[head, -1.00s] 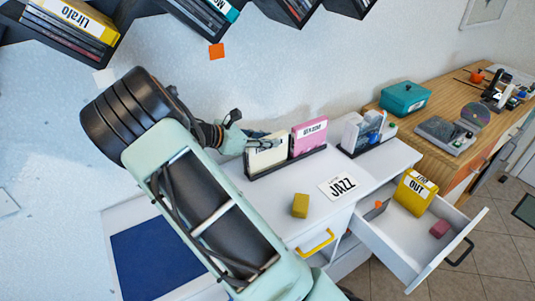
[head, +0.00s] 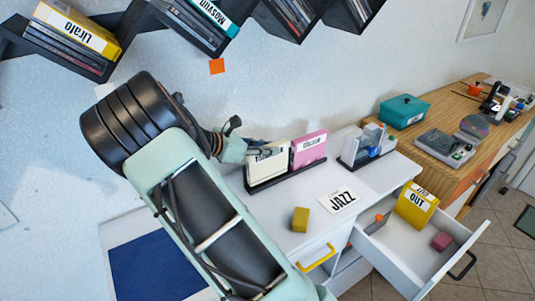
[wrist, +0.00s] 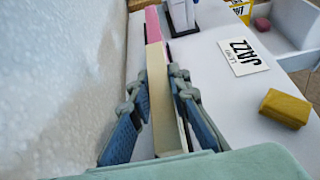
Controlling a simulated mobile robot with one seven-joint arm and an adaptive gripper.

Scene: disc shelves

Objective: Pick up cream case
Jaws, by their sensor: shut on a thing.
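The cream case (head: 267,165) stands upright at the left end of a black rack (head: 290,176) on the white cabinet top. A pink case (head: 308,149) stands beside it in the same rack. My gripper (head: 252,150) reaches the cream case from the left, at its top. In the wrist view, the blue finger pads of my gripper (wrist: 160,105) lie on both sides of the cream case (wrist: 158,95), shut on it. The lower part of the case is hidden by the rack in the head view.
A yellow block (head: 300,220) and a JAZZ card (head: 339,200) lie on the cabinet top. A second rack with clear cases (head: 362,145) stands to the right. An open drawer (head: 408,258) holds a yellow OUT case (head: 417,204). The wall is close behind.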

